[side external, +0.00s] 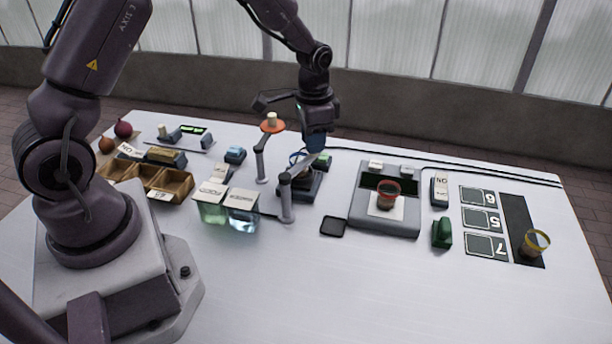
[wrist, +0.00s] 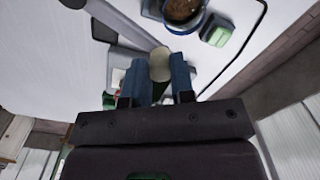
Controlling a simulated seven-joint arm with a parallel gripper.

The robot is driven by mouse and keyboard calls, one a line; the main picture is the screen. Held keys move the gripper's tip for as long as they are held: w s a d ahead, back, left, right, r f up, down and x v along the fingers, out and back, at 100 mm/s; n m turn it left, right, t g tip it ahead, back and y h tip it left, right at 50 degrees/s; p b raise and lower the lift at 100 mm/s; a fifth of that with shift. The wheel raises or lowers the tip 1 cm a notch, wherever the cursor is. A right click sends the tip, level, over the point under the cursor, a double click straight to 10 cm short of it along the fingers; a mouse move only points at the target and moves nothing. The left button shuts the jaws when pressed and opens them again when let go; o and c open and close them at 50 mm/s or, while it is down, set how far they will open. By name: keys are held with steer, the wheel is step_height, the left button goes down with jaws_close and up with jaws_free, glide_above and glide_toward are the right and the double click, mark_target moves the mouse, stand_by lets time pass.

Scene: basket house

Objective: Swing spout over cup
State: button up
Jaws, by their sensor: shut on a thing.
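My gripper (side external: 316,145) is above the middle of the table, its blue fingers pointing down. In the wrist view the fingers are shut on a pale round knob (wrist: 160,65). In the side view the knob is hidden by the fingers. A grey spout bar (side external: 318,166) runs below the fingers from a short grey post (side external: 287,207). A blue-rimmed cup (side external: 298,158) with brown content stands on a dark base behind the bar, partly covered. It shows at the top of the wrist view (wrist: 183,12). I cannot tell whether the spout tip is over it.
A taller post carries an orange disc (side external: 272,126) with a cream knob, left of my gripper. A red-rimmed cup (side external: 388,188) stands on a grey scale (side external: 410,226), a yellow-rimmed cup (side external: 536,242) at right. Green and blue clear containers (side external: 242,220) stand in front. The front table is clear.

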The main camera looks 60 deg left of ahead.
steer(key=shift+s+a, duration=0.1)
steer(key=shift+a, duration=0.25)
steer(key=shift+s+a, duration=0.85)
steer(key=shift+a, duration=0.3)
steer(key=o, duration=1.6)
steer(key=shift+c, duration=0.2)
steer(key=shift+r, duration=0.15)
step_height(320, 180, up, 7)
